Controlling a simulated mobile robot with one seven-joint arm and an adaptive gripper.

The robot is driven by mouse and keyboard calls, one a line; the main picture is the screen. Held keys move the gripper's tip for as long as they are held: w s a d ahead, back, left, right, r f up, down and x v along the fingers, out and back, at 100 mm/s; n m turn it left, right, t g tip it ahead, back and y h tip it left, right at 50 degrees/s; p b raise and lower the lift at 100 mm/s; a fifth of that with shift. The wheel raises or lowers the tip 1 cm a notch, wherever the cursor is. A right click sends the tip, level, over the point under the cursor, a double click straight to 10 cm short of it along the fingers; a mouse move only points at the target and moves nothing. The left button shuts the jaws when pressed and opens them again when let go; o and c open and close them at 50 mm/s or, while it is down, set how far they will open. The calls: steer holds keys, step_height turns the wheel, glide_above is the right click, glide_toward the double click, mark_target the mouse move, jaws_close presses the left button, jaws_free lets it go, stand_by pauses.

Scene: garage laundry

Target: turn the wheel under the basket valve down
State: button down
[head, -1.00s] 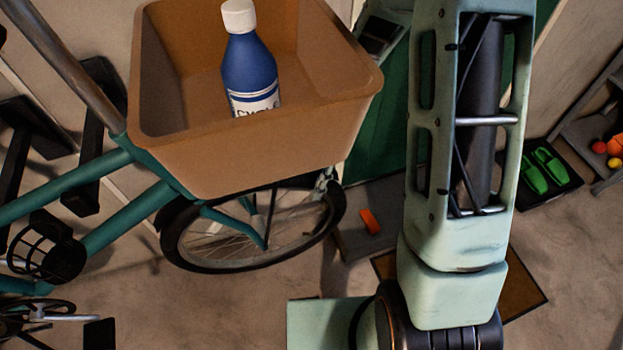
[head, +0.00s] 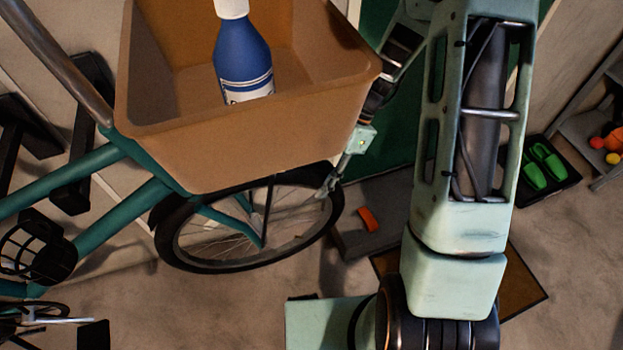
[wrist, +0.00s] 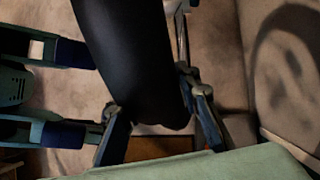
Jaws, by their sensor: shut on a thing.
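The front wheel (head: 184,250) of the teal bicycle has a black tyre and stands under the tan basket (head: 240,155). My gripper (head: 328,188) is at the right edge of this wheel, just below the basket's right corner. In the wrist view the black tyre (wrist: 125,50) runs between the two fingers of my gripper (wrist: 158,118), and they are shut on it. A blue bottle (head: 243,62) with a white cap stands upright in the basket. I see no valve that I can make out on the rim.
The basket's right wall is close to my wrist. The teal frame (head: 70,182) and a black pedal (head: 95,335) are at left. A grey slab with an orange item (head: 368,220) lies right of the wheel. Green shoes (head: 545,165) sit on a tray farther right.

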mark_target(335, 204)
steer(key=d+f+y+b, duration=0.1)
steer(key=f+y+b, duration=0.1)
steer(key=f+b, duration=0.1)
steer(key=w+d+f+g+y+b, duration=0.1)
steer(key=d+f+y+b, duration=0.1)
steer(key=f, duration=0.3)
steer(key=d+f+g+y+b, duration=0.1)
steer(key=f+y+b, duration=0.1)
steer(key=f+b, duration=0.1)
steer(key=shift+w+d+f+n+b, duration=0.15)
steer(key=shift+d+f+n+b, duration=0.2)
steer(key=shift+f, duration=0.4)
steer(key=shift+f+g+y+b, duration=0.3)
steer(key=shift+f+y+b, duration=0.2)
steer(key=shift+f+b, duration=0.15)
steer(key=c, duration=1.4)
jaws_free()
steer(key=v, duration=1.2)
steer(key=shift+d, duration=0.1)
